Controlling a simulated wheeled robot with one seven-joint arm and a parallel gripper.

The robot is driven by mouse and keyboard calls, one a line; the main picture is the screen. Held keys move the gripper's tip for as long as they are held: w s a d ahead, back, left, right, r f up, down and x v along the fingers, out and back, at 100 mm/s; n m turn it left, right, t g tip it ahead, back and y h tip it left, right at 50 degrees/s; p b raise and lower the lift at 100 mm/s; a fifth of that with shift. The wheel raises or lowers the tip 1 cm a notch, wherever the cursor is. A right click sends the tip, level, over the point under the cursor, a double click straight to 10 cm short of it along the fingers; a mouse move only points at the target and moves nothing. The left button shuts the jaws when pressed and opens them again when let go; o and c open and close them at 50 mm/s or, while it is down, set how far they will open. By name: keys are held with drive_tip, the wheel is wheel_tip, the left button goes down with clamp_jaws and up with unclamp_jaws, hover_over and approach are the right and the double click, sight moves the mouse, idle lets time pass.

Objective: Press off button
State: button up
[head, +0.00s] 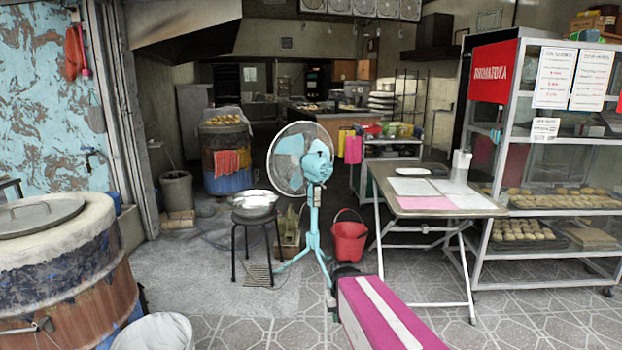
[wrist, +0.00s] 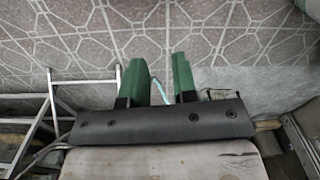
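A light-blue pedestal fan (head: 312,205) stands upright on the floor in the middle of the head view. Its round caged head faces left. I cannot make out an off button in either view. My gripper (wrist: 160,72) shows two green fingers, apart with nothing held between them. A thin light-blue strip (wrist: 161,92) shows in the gap between the fingers; I cannot tell whether it is part of the fan. In the head view my pink and white arm reaches up from the bottom toward the fan's base, and the fingers cannot be made out there.
A black stool (head: 258,226) with a metal bowl (head: 254,200) stands left of the fan. A red bucket (head: 349,240) and a folding table (head: 452,203) stand to its right. A large barrel oven (head: 62,280) fills the left. A glass display shelf (head: 560,265) stands right. Tiled floor lies open in front.

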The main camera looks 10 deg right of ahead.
clamp_jaws()
idle(1.5)
